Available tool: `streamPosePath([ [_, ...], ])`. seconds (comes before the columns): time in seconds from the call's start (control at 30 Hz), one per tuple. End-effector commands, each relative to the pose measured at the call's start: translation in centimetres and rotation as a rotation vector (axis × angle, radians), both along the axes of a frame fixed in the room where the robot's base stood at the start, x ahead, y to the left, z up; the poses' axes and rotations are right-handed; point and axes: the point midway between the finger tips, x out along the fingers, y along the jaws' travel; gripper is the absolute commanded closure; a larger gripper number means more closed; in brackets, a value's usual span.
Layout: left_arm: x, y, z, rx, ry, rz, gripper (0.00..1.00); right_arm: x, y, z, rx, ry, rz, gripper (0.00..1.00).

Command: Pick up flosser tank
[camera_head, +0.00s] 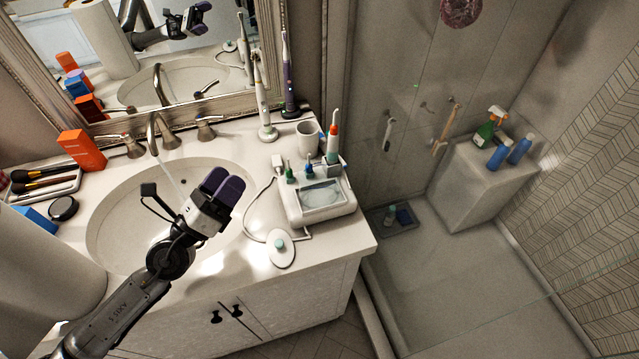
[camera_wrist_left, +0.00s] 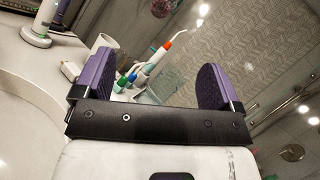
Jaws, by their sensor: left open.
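The water flosser unit (camera_head: 318,214) is a white box on the counter right of the sink. Its tank appears to be the part with the clear grey-blue window (camera_head: 321,195) on top. A flosser handle with an orange-red band (camera_head: 333,131) and small green and blue tips stand at its back. My left gripper (camera_head: 222,186) is over the right part of the sink, left of the unit, with purple fingers apart and nothing between them. In the left wrist view, the open gripper (camera_wrist_left: 155,85) faces the flosser handle (camera_wrist_left: 163,54) and coloured tips; the tank is largely hidden behind the gripper.
A white cup (camera_head: 308,136) and electric toothbrushes (camera_head: 265,115) stand behind the unit. A cord and a white round-based item (camera_head: 281,251) lie left and in front of it. The faucet (camera_head: 160,130) runs water into the sink. A glass shower wall stands right of the counter.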

Motion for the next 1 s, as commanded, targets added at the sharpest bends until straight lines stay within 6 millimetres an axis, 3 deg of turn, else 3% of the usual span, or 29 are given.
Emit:
streamPosePath([
  [0.2, -1.7, -3.3, -4.2, 0.439, -0.097, -0.157, 0.1, 0.0, 0.0, 0.0, -0.001, 0.0, 0.001, 0.57],
  [0.4, -2.9, -4.4, -6.2, 0.629, -0.155, -0.243, 0.1, 0.0, 0.0, 0.0, 0.0, 0.0, 0.0, 0.57],
  [0.53, -2.7, -5.4, -6.3, 0.666, -0.18, -0.256, 0.1, 0.0, 0.0, 0.6, 0.001, 0.0, -0.001, 0.57],
  [1.0, 1.1, -11.2, -6.3, 0.667, -0.181, -0.253, 0.1, -0.1, 0.2, 2.7, 0.008, 0.0, -0.006, 0.57],
])
